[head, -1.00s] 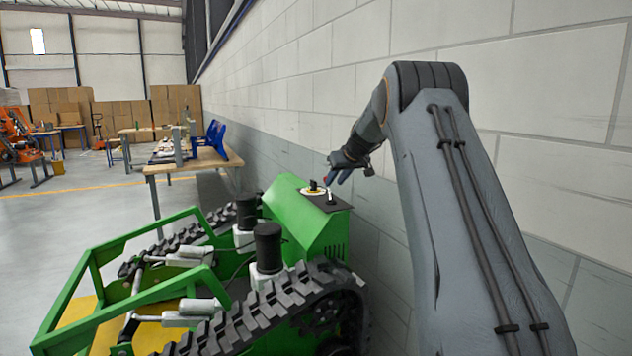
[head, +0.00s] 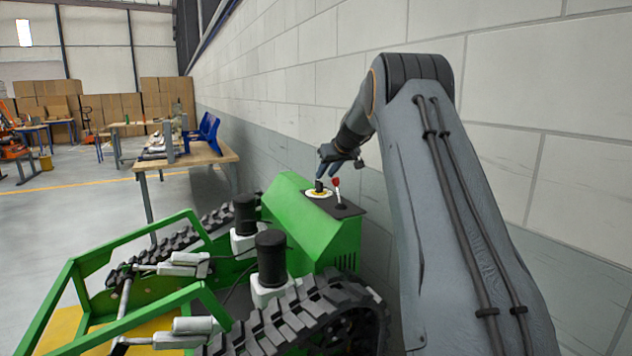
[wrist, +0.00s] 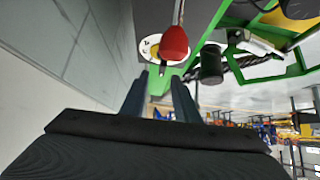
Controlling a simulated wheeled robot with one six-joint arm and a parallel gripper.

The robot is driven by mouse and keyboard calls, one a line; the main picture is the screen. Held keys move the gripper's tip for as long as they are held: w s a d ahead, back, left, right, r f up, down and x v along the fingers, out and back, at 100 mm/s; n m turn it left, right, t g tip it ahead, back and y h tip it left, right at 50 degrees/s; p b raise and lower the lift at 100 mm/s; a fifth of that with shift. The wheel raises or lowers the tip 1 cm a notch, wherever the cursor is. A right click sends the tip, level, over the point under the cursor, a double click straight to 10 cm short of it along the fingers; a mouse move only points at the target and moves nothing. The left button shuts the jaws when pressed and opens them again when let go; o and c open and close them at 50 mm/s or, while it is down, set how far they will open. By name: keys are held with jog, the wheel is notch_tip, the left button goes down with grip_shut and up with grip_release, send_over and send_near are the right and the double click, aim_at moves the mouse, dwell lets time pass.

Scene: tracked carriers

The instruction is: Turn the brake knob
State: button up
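The brake knob (head: 319,186) is a small black knob on a round white and yellow disc (head: 312,194), on the dark top panel of the green tracked carrier (head: 300,225). In the wrist view the disc (wrist: 149,46) lies beyond the fingertips, and the knob is hard to make out there. A lever with a red tip (head: 337,182) stands just right of the knob; its red tip (wrist: 174,43) looms close in the wrist view. My gripper (head: 330,163) hangs just above the knob. In the wrist view, my gripper (wrist: 157,88) has its two fingers apart with nothing between them.
A pale block wall (head: 310,110) runs close behind and to the right of the carrier. Black cylinders (head: 270,252) stand on the carrier's near side, beside its rubber tracks (head: 300,315). A wooden workbench (head: 205,157) stands further back; open floor lies left.

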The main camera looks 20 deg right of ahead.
aim_at(319, 181)
jog(key=shift+w+f, duration=0.3)
jog(key=shift+a+p+x, duration=0.1)
jog(key=shift+p+x, duration=0.45)
jog(key=shift+x, duration=1.1)
jog(key=shift+a+p+x, duration=0.15)
jog(key=shift+p+x, duration=0.35)
jog(key=shift+x, duration=1.15)
grip_shut()
jog(key=shift+d+r, duration=0.1)
jog(key=shift+r, duration=0.05)
